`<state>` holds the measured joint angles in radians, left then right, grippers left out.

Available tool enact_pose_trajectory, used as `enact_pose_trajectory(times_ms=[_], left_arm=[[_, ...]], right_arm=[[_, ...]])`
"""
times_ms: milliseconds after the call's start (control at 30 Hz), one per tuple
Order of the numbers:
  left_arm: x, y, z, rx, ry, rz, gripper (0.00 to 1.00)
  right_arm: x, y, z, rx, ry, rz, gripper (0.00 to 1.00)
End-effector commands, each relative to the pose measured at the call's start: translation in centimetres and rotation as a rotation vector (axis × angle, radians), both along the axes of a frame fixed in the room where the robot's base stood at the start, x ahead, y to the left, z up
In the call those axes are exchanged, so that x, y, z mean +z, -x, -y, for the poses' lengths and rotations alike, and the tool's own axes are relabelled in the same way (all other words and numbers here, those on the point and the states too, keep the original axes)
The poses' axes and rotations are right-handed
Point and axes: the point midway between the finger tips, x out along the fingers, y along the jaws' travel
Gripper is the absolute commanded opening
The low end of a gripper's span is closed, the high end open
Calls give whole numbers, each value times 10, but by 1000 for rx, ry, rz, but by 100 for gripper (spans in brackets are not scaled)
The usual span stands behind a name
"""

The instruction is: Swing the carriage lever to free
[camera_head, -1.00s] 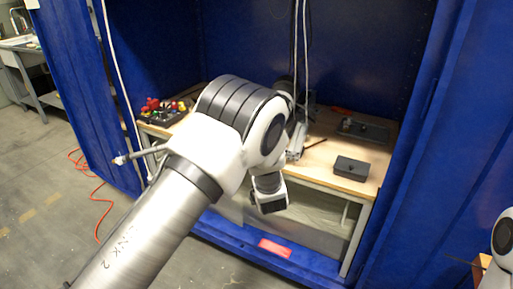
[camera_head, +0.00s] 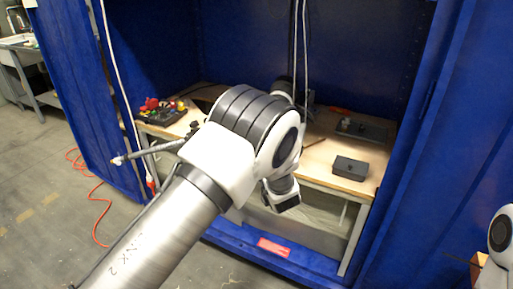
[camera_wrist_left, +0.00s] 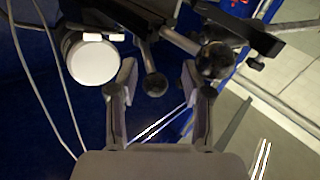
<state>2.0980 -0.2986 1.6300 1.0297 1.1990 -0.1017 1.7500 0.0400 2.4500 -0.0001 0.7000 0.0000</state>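In the left wrist view my left gripper (camera_wrist_left: 159,80) is open. I see no clear contact between the fingers and this knob. A second, larger dark ball knob (camera_wrist_left: 215,61) sits just beyond the right finger, on dark bars. I cannot tell for sure which knob belongs to the carriage lever. My right gripper is out of view.
A white round-ended cylinder (camera_wrist_left: 93,60) stands close to the left finger. In the head view a wooden bench (camera_head: 325,172) inside the blue enclosure carries a dark box (camera_head: 351,168), a dark tray (camera_head: 368,132) and a bin of coloured parts (camera_head: 160,112). Cables hang above.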

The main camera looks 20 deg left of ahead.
Motion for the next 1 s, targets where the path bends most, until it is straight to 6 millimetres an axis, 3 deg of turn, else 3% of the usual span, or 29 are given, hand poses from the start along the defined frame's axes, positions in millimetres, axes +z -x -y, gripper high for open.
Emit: enact_pose_trajectory(times_ms=[267,600,700,1000], left_arm=[[9,-1,1,-3,0,2,49],[82,0,-1,-1,1,4,49],[95,0,-2,0,1,2,49],[100,1,-2,1,1,-1,49]], right_arm=[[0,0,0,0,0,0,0],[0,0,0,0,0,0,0],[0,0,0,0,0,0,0],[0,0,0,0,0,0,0]])
